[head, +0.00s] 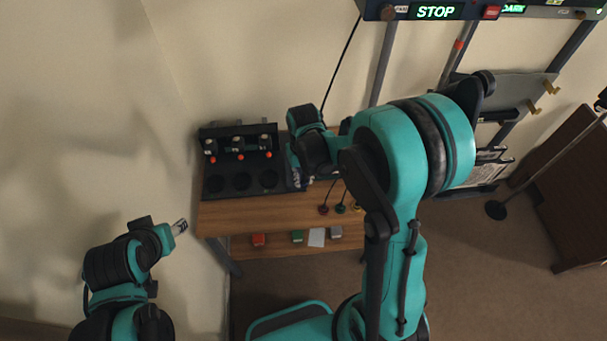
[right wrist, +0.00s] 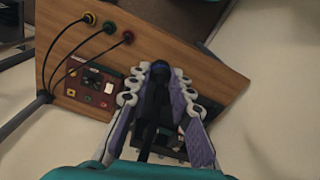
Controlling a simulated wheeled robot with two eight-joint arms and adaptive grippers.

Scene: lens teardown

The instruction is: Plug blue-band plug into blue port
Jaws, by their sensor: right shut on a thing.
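My right gripper (right wrist: 165,85) has its purple-padded fingers closed around a dark piece with a blue end, which looks like the blue-band plug (right wrist: 179,73). In the head view this gripper (head: 303,180) is over the wooden table, at the right side of the black rack. A dark red box (right wrist: 92,84) with small coloured spots lies on the table in the right wrist view; I cannot make out a blue port on it. My left gripper (head: 181,227) hangs left of the table, apart from everything; its finger gap is too small to judge.
The wooden table (head: 240,219) carries a black rack (head: 215,184) with round wells and orange-tipped parts. Red (right wrist: 127,37), green (right wrist: 109,27) and yellow (right wrist: 89,18) cable ends lie near the table edge. A lower shelf holds small coloured items. A STOP sign (head: 436,12) hangs above.

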